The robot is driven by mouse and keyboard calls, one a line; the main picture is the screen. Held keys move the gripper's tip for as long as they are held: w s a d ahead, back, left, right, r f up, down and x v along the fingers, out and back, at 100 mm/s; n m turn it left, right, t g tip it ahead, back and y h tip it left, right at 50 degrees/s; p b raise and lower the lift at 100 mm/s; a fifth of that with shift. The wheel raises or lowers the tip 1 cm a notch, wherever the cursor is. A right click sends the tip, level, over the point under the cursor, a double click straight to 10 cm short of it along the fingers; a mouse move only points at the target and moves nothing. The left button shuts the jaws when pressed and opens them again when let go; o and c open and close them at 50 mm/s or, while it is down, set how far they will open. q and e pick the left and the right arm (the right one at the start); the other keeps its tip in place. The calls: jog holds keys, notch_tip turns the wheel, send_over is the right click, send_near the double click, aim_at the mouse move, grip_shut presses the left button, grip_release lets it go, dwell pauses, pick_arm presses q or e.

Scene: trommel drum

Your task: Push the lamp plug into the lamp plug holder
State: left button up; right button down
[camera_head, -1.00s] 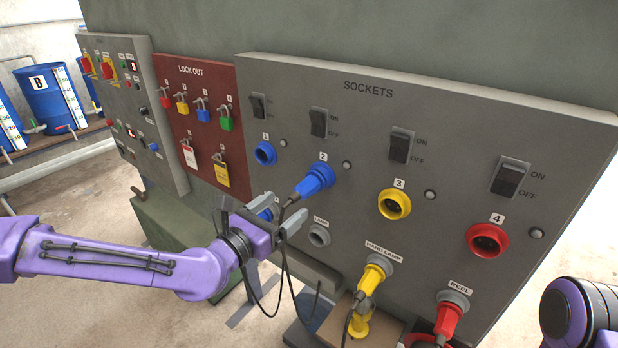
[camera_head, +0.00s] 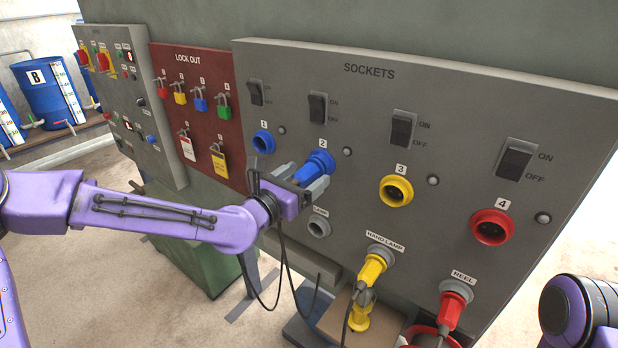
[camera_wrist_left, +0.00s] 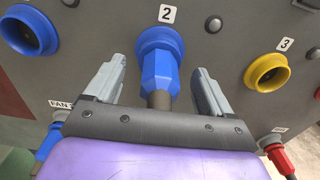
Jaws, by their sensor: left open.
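The blue lamp plug (camera_head: 314,170) sits in blue socket 2 on the grey sockets panel, with a dark cable at its rear. It also shows in the left wrist view (camera_wrist_left: 158,75). The lamp plug holder (camera_head: 319,227), a grey ring under a small label reading LAMP, is empty, below socket 2. My left gripper (camera_head: 301,179) is open, with one finger on each side of the plug. In the left wrist view, gaps show between the plug and both fingers (camera_wrist_left: 158,85). My right gripper is out of view; only part of my right arm shows at the lower right.
Blue socket 1 (camera_head: 263,142), yellow socket 3 (camera_head: 396,190) and red socket 4 (camera_head: 491,227) are empty. A yellow plug (camera_head: 371,269) and red plug (camera_head: 448,310) sit in lower holders. A blue plug (camera_wrist_left: 47,142) sits by the FAN label. Dark cables hang below my gripper.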

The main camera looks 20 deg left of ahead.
pick_arm(q)
jog(key=shift+w+d, duration=0.2)
jog(key=shift+w, duration=0.35)
jog(key=shift+b, duration=0.35)
dwell(0.6)
jog(key=shift+r, duration=0.1)
grip_shut()
jog(key=shift+s+a, duration=0.1)
jog(key=shift+s, duration=0.1)
jog(key=shift+v, duration=0.9)
jog(key=shift+p+v, duration=0.65)
jog(key=shift+v, duration=1.2)
